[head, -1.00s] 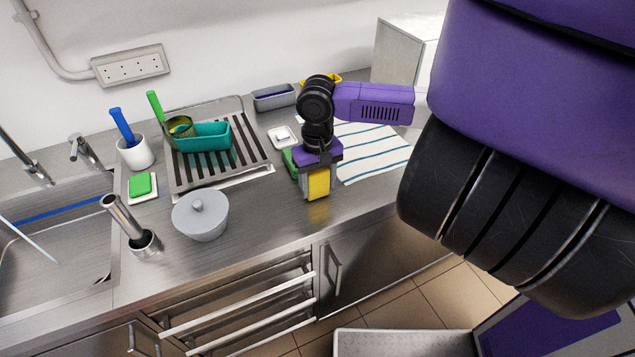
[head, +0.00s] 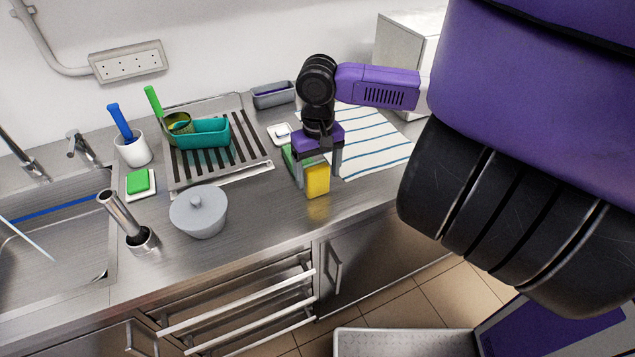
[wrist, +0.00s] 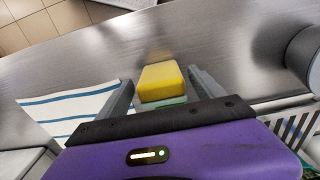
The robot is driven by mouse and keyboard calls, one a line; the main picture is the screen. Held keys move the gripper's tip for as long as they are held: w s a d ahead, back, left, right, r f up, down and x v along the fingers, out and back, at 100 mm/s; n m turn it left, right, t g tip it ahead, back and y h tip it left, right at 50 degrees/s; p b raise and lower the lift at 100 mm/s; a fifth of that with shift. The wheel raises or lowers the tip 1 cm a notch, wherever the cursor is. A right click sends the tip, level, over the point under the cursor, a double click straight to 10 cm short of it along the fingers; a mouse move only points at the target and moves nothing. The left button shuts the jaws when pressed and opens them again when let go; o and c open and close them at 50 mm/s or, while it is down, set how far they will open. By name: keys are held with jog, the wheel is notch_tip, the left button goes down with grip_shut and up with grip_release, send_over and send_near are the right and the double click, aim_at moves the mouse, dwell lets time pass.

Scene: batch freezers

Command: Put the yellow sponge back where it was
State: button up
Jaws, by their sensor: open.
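The yellow sponge (head: 317,180) stands upright on the steel counter near its front edge, left of the striped cloth. In the wrist view the yellow sponge (wrist: 162,80) lies between the two fingers, with a pale green part (wrist: 165,103) on the side nearer the palm. My gripper (head: 318,175) is open and points down over the sponge, one finger to each side with gaps showing. A green item (head: 289,158) shows behind the left finger, partly hidden; I cannot tell whether it touches the sponge.
The striped cloth (head: 370,145) lies to the right. A grey lidded pot (head: 199,213) and a drain rack (head: 178,168) with a teal basket (head: 203,134) are left. A white dish (head: 281,133) and grey tub (head: 272,95) stand behind. A green sponge (head: 138,181) lies far left.

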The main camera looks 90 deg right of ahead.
jog(key=shift+s+r, duration=0.15)
jog(key=shift+r, duration=2.2)
jog(key=shift+a, duration=0.1)
